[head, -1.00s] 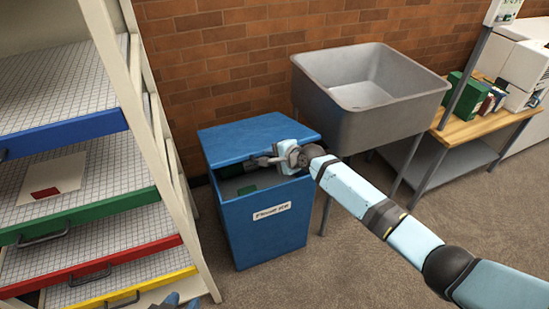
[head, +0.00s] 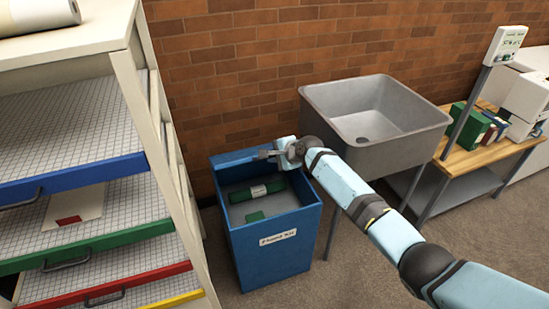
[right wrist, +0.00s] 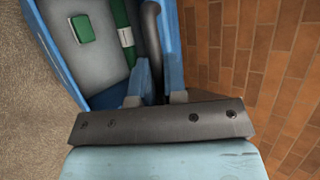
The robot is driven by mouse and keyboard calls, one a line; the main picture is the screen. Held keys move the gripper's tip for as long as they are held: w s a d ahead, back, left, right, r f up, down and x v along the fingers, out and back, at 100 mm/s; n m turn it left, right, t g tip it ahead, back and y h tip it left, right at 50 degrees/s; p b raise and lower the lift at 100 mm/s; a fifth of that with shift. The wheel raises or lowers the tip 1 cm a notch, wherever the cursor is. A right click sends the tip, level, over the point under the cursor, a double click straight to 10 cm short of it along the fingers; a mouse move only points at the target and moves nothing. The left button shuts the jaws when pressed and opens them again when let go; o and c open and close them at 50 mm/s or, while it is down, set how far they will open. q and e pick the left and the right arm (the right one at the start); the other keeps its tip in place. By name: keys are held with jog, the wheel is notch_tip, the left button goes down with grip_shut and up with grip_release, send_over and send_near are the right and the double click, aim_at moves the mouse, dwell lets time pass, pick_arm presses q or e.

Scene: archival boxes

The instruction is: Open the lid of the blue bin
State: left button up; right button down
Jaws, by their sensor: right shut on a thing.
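The blue bin (head: 275,255) stands on the floor with a white label on its front. Its lid (head: 232,158) is raised at the back, tilted up towards the brick wall, and the inside shows. My right gripper (head: 266,155) is at the lid. In the right wrist view its fingers (right wrist: 158,88) are closed around a dark grey bar, the lid handle (right wrist: 152,28), with the blue lid (right wrist: 172,45) beside it. A green roll (head: 257,192) with a white band and a small green item (head: 255,216) lie in the bin. My left gripper is out of view.
A grey sink (head: 372,140) stands close to the right of the bin, under my right arm. A shelf rack with coloured drawers (head: 95,240) stands at the left. A wooden bench (head: 485,150) is at the right.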

jog(key=c, duration=1.2)
grip_release()
jog(key=shift+d, duration=0.1)
pick_arm(q)
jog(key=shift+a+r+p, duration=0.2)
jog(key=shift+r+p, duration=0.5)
jog(key=shift+p, duration=0.55)
pick_arm(e)
jog(key=v, duration=1.3)
jog(key=shift+s+d+r, duration=0.15)
jog(key=shift+d+r, duration=0.05)
jog(key=shift+r, duration=0.05)
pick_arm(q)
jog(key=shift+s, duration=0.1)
